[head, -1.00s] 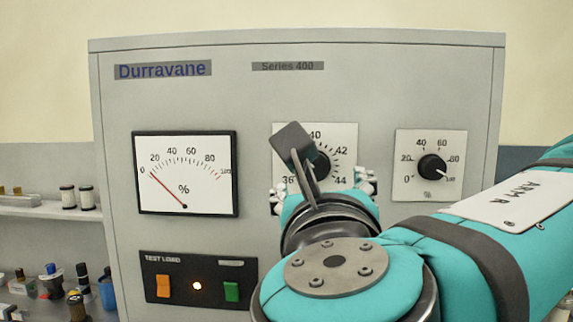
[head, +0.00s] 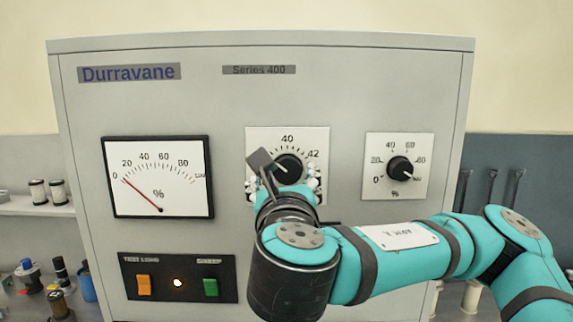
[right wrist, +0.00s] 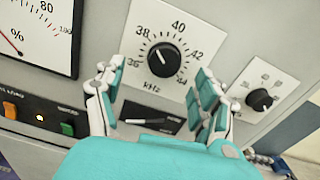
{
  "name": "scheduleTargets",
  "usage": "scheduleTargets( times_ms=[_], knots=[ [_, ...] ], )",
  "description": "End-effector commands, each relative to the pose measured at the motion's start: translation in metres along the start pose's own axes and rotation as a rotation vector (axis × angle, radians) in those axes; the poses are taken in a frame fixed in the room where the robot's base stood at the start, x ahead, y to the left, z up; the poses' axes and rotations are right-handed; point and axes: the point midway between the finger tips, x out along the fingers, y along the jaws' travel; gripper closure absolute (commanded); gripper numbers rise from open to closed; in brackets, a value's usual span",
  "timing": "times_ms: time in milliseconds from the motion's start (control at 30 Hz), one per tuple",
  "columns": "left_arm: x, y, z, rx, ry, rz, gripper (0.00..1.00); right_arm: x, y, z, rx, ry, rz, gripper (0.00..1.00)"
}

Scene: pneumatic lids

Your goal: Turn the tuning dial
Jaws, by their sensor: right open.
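The tuning dial (head: 288,168) is a black round knob on a white kHz plate on the grey cabinet's front. It also shows clearly in the right wrist view (right wrist: 164,59), with numbers from 36 to 44 around it. My right gripper (head: 283,187) is in front of the dial's plate, its fingers spread to the left and right. In the right wrist view the right gripper (right wrist: 153,80) is open and empty, with the knob between and beyond its fingertips. No contact with the knob shows. My wrist hides the plate's lower part in the head view. My left gripper is not in view.
A needle meter (head: 157,178) is left of the dial, its needle near the low end. A smaller % knob (head: 400,169) is to the right. Below is a black switch panel (head: 180,278) with orange and green switches and a lit lamp. Shelves with bottles stand at left.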

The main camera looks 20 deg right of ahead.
Motion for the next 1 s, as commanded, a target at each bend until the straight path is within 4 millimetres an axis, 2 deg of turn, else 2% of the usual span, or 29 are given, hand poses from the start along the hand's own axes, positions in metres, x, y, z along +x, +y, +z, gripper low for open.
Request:
scheduleTargets(
  times_ms=[200,300,500,667,933,1000],
  knots=[
    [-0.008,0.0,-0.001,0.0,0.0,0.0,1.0,0.014,-0.008,-0.004,0.004,0.015,-0.025,0.29],
    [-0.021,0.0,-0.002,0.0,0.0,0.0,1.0,0.035,-0.011,0.001,0.001,0.012,-0.032,0.29],
    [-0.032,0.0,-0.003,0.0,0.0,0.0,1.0,0.062,-0.01,-0.001,0.003,0.01,-0.029,0.29],
    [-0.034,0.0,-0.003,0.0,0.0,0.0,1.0,0.07,-0.01,-0.003,0.002,0.009,-0.026,0.29],
    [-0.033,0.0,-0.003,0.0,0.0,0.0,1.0,0.071,-0.009,-0.004,0.003,0.008,-0.025,0.29],
    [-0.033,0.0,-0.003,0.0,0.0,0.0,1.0,0.071,-0.009,-0.003,0.003,0.008,-0.025,0.38]
  ],
)
